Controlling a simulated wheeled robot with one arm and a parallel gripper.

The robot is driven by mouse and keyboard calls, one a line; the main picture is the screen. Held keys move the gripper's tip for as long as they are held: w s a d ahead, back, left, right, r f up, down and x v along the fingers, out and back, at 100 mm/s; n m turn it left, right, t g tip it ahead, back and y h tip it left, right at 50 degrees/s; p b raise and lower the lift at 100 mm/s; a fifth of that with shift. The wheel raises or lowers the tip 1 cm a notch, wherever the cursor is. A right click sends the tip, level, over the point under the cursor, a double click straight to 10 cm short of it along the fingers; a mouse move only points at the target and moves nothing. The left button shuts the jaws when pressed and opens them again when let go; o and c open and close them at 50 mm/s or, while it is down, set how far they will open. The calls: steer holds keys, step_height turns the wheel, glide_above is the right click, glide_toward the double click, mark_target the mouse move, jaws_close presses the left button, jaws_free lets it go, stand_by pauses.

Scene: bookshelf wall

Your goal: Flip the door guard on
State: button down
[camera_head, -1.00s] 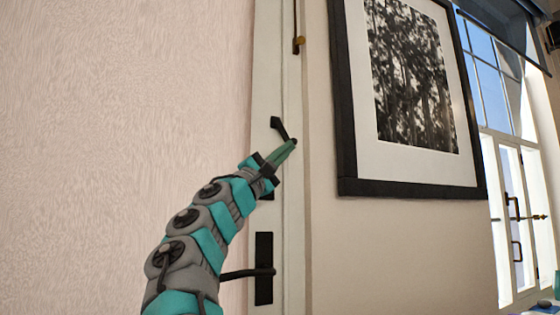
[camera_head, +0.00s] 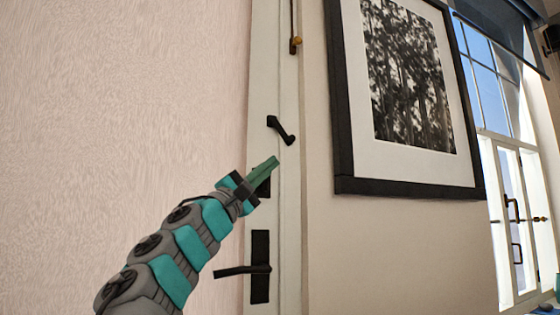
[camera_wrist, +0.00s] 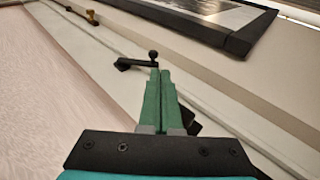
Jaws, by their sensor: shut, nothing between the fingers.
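The door guard (camera_head: 281,130) is a small black bar on the white door edge, above the door handle. It slants from upper left down to a knob at lower right. In the wrist view the door guard (camera_wrist: 139,62) lies just beyond my fingertips, its knob end near them. My gripper (camera_head: 273,161) is shut and empty, with its green fingers pointing up and right, below the guard and apart from it in the head view. My gripper also shows in the wrist view (camera_wrist: 160,75). Whether it touches the guard in depth is hard to tell.
A black door handle with a plate (camera_head: 260,267) is below my gripper. A brass-tipped bolt (camera_head: 295,42) is higher on the frame. A large black-framed picture (camera_head: 408,80) hangs to the right, with a window (camera_head: 500,150) beyond. A plain pink wall (camera_head: 120,100) fills the left.

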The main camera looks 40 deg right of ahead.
steer(key=v, duration=0.6)
steer(key=shift+f, duration=0.5)
steer(key=shift+s, duration=0.15)
